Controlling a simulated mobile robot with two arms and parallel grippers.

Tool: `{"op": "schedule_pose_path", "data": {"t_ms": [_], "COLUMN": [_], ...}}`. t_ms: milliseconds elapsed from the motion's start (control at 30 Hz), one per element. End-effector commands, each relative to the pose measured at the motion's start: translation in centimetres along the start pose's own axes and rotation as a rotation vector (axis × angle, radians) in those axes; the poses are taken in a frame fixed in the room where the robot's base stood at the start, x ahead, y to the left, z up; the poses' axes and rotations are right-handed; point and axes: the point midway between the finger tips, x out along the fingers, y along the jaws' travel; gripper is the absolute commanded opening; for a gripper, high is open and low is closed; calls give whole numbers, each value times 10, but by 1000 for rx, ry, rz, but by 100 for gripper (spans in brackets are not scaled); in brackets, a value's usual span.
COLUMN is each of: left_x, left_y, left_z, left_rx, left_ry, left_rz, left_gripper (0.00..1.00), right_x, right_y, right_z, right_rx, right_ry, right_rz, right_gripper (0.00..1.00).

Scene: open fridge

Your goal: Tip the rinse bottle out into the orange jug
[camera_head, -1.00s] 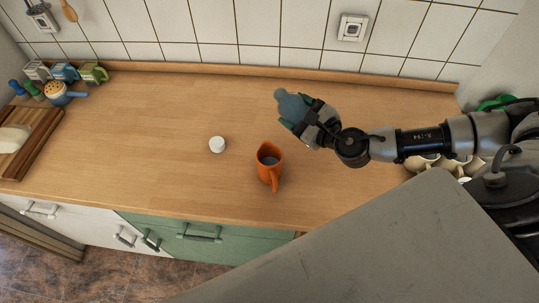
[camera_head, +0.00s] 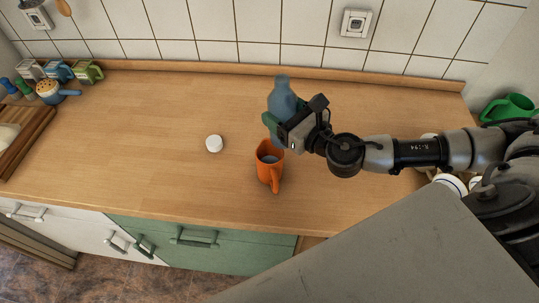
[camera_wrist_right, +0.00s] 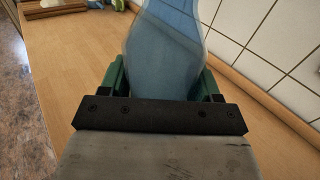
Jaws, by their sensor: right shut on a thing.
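The orange jug (camera_head: 268,172) stands upright on the wooden counter, with its handle toward the front edge and something bluish inside. My right gripper (camera_head: 273,124) is shut on the blue see-through rinse bottle (camera_head: 283,97), just behind the jug's rim in the head view. The bottle looks close to upright there, with its lower part hidden by the gripper. In the right wrist view the bottle (camera_wrist_right: 165,55) sits between the green finger pads (camera_wrist_right: 163,88). The jug does not show in that view. My left gripper is in neither view.
A small white round thing (camera_head: 214,144) lies on the counter left of the jug. Small boxes (camera_head: 60,71) and a pot (camera_head: 50,92) stand at the far left.

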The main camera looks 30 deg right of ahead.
Motion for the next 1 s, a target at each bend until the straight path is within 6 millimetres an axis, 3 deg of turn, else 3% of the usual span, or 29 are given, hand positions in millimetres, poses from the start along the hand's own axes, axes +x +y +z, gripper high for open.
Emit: {"op": "schedule_pose_path", "data": {"t_ms": [533, 1000], "left_x": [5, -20], "left_y": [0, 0], "left_z": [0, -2], "left_rx": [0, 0], "left_ry": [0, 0], "left_rz": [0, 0], "left_gripper": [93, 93], "right_x": [1, -28], "right_y": [5, 29], "right_z": [1, 26], "right_rx": [52, 52], "right_ry": [-15, -13], "right_rz": [-1, 1], "right_gripper": [36, 36]}}
